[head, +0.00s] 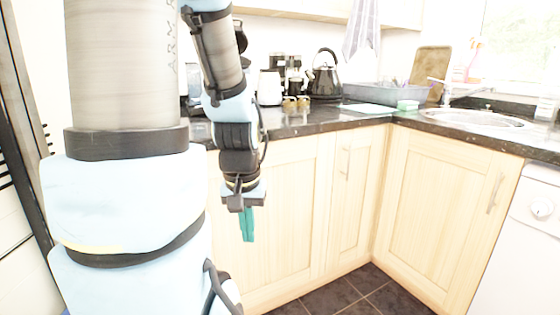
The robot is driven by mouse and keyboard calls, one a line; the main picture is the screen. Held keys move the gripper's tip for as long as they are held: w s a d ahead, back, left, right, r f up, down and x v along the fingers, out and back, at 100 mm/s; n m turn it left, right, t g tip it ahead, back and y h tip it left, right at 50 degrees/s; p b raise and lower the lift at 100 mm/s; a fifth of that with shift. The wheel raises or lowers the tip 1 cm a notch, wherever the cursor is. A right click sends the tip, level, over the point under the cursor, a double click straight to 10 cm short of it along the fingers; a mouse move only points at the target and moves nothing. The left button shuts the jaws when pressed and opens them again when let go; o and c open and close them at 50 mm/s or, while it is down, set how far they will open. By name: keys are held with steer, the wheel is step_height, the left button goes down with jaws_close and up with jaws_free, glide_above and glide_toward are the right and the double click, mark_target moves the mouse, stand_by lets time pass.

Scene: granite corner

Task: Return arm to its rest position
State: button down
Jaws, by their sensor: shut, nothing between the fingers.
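My gripper (247,226) hangs below my wrist in front of the pale wooden cabinet doors, pointing straight down. Its teal fingers are together and hold nothing. My arm is folded, with its large upper part filling the left of the view and the forearm coming down beside it. The gripper is below the level of the counter top and appears apart from the cabinets.
A dark granite counter (330,122) runs around the corner. On it are a black kettle (326,78), a white canister (269,88), a dish rack (385,94) and a sink (475,118). A white appliance (520,235) stands at right. Dark floor tiles (375,292) are clear.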

step_height(320, 180, up, 16)
steer(key=p, duration=1.3)
steer(key=shift+f, duration=0.15)
